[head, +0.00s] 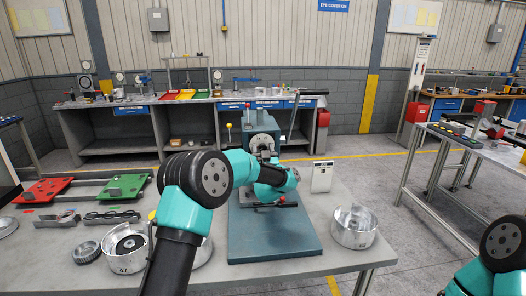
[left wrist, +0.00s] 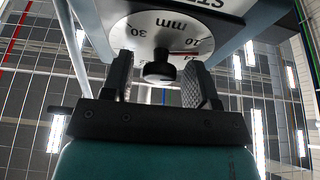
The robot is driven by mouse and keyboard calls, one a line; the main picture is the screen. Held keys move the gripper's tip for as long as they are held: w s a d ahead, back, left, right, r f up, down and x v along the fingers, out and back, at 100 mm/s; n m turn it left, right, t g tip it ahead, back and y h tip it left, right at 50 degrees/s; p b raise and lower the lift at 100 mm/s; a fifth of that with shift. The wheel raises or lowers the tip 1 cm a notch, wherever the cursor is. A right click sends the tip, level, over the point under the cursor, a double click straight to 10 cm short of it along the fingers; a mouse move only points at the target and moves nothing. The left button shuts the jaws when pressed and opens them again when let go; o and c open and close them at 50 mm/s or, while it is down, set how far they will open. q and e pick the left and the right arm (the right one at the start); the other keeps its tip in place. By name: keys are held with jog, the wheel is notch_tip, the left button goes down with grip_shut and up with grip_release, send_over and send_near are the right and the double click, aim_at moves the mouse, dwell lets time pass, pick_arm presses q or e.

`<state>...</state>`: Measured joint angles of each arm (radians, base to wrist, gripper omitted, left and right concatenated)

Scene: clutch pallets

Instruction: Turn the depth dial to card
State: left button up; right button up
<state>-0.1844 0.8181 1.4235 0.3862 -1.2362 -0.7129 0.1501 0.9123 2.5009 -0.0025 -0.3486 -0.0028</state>
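The depth dial (left wrist: 170,27) is a pale round face marked "mm", with "30" at the left, "10" at the right and a red mark at its lower right. A black knob (left wrist: 159,70) stands out from its middle. My left gripper (left wrist: 160,78) is open, one finger on each side of the knob, with gaps between. In the head view my left arm hides the dial and fingertips in front of the blue-green press (head: 262,140). A white card (head: 322,176) stands right of the press; its writing is too small to read. My right gripper is out of view.
The press's base plate (head: 275,243) lies on the grey table (head: 75,268). A metal cup (head: 353,228) stands at the right. Red (head: 42,190) and green (head: 124,187) pallets, a gear (head: 86,252) and a round housing (head: 122,246) are at the left.

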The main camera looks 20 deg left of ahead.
pick_arm(q)
jog(key=c, duration=0.8)
jog(key=shift+m+h, duration=0.4)
jog(key=shift+m, duration=0.3)
jog(key=m+h, duration=0.2)
jog(key=m, duration=0.2)
jog(key=shift+a+t, duration=0.1)
jog(key=shift+t, duration=0.3)
jog(key=m+h, duration=0.1)
jog(key=m, duration=0.2)
jog(key=m+h, duration=0.2)
jog(key=m, duration=0.1)
jog(key=shift+s+a+r, duration=0.1)
jog(key=m+g+h, duration=0.1)
jog(key=m+h, duration=0.1)
jog(key=m, duration=0.2)
jog(key=shift+m, duration=0.4)
jog(key=m, duration=0.2)
jog(key=m+g+h, duration=0.1)
jog(key=m, duration=0.1)
jog(key=shift+r+g, duration=0.1)
jog(key=shift+g, duration=0.2)
jog(key=shift+m, duration=0.3)
